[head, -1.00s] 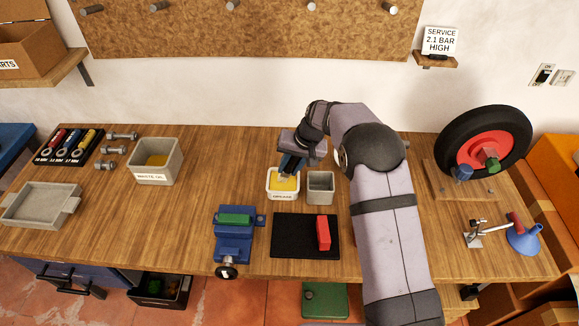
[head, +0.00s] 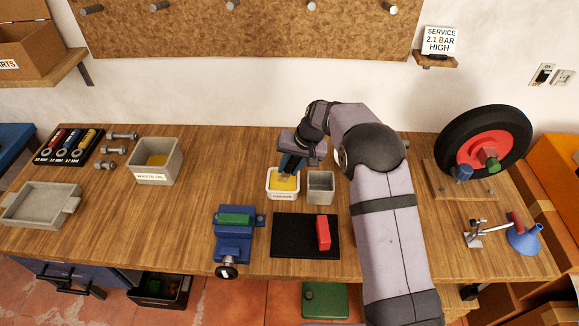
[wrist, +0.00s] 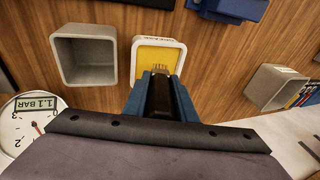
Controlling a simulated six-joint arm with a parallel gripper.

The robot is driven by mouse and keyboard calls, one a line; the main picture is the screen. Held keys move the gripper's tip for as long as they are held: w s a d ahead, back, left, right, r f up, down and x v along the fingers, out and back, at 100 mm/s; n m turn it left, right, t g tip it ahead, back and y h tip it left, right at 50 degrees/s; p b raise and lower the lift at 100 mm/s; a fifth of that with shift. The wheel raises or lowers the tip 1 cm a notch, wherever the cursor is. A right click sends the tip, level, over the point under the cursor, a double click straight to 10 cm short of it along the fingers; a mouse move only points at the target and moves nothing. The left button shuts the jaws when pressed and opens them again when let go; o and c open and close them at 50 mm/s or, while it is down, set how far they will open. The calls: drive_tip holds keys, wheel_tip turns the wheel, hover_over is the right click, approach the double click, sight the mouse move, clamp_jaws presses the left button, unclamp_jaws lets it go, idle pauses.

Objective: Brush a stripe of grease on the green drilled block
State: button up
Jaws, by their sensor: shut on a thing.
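The green drilled block (head: 236,218) lies in the jaws of the blue vise (head: 234,243), left of the black mat. The white grease tub (head: 283,198) stands behind it to the right and holds yellow grease; it also shows in the wrist view (wrist: 137,65). My gripper (head: 289,164) is over this tub, pointing down. In the wrist view my gripper (wrist: 160,82) is shut on a dark brush handle (wrist: 160,97). The bristle tips (wrist: 160,66) appear at the yellow grease; exact contact is hard to tell. Block holes cannot be made out.
An empty grey tub (head: 320,189) stands close right of the grease tub. A red block (head: 323,232) stands on the black mat (head: 291,238). The waste oil bin (head: 155,162) is to the left. Bench between bin and vise is clear.

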drive_tip(key=shift+r+p, duration=2.4)
drive_tip(key=shift+r, duration=1.1)
drive_tip(key=s+d+r, duration=0.3)
drive_tip(key=s+d, duration=1.2)
drive_tip(key=d, duration=0.3)
drive_tip(key=shift+s+r, duration=0.15)
drive_tip(key=shift+a, duration=0.1)
